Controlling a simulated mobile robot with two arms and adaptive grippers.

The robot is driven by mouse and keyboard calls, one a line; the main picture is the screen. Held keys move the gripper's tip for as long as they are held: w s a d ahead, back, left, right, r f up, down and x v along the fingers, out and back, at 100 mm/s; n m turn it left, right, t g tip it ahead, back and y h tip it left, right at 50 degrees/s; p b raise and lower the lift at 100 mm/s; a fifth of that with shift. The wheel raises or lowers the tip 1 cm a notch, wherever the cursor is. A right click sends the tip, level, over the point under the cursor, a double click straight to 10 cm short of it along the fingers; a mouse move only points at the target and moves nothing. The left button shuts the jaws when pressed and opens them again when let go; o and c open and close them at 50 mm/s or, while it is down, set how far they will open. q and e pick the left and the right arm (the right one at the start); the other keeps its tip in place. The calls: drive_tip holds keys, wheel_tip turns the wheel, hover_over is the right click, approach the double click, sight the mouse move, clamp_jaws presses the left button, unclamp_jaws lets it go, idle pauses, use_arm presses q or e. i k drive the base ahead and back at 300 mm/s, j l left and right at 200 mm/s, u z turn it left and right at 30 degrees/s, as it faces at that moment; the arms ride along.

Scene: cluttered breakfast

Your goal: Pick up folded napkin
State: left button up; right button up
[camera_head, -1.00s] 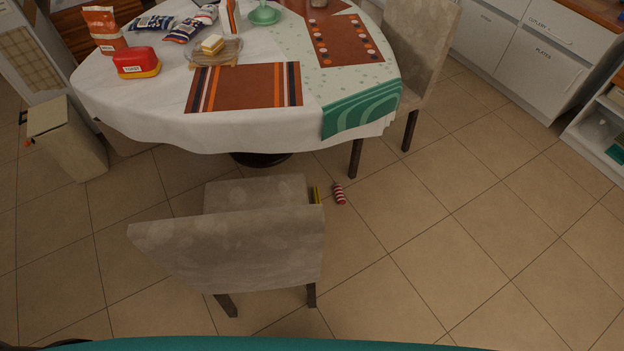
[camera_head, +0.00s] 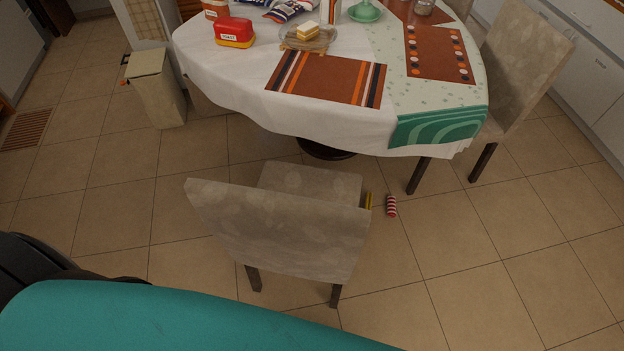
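I cannot make out a folded napkin for certain. Flat striped brown placemats lie on the table, one at the near edge (camera_head: 328,78) and a dotted one further right (camera_head: 437,54). A green patterned cloth end (camera_head: 440,127) hangs over the table's right front edge. Neither of my grippers is in view, so I cannot see what they hold.
A chair (camera_head: 290,230) stands close in front of the round table (camera_head: 240,90). Another chair (camera_head: 520,80) is at the right. A red-striped thing (camera_head: 391,206) lies on the floor. A bin (camera_head: 155,90) stands left. Tiled floor at right is clear.

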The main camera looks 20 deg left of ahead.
sight(369, 198)
drive_tip(key=l+u, duration=0.1)
drive_tip(key=u, duration=0.7)
drive_tip(key=i+l+u, duration=0.15)
drive_tip(key=l+u, duration=0.6)
drive_tip(key=l, duration=0.15)
drive_tip(key=l+u, duration=0.35)
drive_tip(key=l, duration=0.15)
